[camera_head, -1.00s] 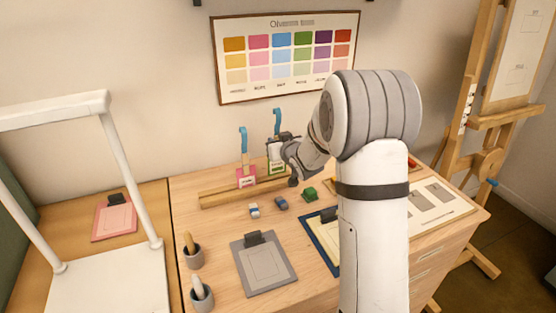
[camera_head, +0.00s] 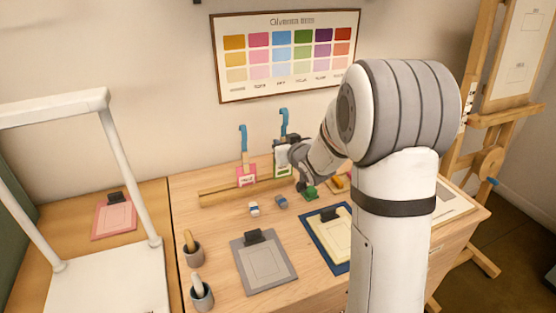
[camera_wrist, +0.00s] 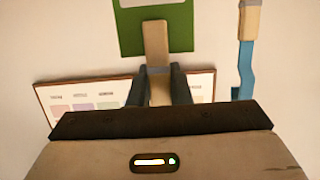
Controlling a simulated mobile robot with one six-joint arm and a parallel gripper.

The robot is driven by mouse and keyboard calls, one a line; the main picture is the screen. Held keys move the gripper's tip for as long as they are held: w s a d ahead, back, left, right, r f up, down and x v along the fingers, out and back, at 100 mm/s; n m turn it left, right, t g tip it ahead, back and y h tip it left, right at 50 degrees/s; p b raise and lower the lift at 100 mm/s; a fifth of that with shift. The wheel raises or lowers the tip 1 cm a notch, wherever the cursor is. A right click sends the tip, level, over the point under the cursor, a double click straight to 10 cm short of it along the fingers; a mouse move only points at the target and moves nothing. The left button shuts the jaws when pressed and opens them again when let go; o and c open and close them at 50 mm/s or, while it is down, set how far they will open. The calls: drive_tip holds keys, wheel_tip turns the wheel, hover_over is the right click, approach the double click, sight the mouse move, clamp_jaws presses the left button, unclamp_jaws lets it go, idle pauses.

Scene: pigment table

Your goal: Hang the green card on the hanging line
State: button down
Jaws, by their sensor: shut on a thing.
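The green card (camera_head: 282,160) hangs upright below a wooden clip with a blue hook (camera_head: 285,122) above it. My gripper (camera_head: 294,150) is at the card's right side, partly hidden by my wrist. In the wrist view the green card (camera_wrist: 170,25) shows at the top, with a white area on it. The wooden clip (camera_wrist: 157,45) runs from the card down between the two dark fingers of my gripper (camera_wrist: 159,72), which are shut on it. I see no clear hanging line; a white frame with a top bar (camera_head: 50,110) stands at the left.
A pink card (camera_head: 246,178) with its own clip and blue hook stands in the wooden rack (camera_head: 220,197), left of the green card. Small paint blocks, clipboards and two grey cups (camera_head: 193,257) occupy the table. A colour chart (camera_head: 285,90) hangs on the wall behind.

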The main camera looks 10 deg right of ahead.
drive_tip(key=v, duration=0.5)
drive_tip(key=shift+s+r, duration=0.15)
drive_tip(key=shift+r, duration=0.05)
idle(0.4)
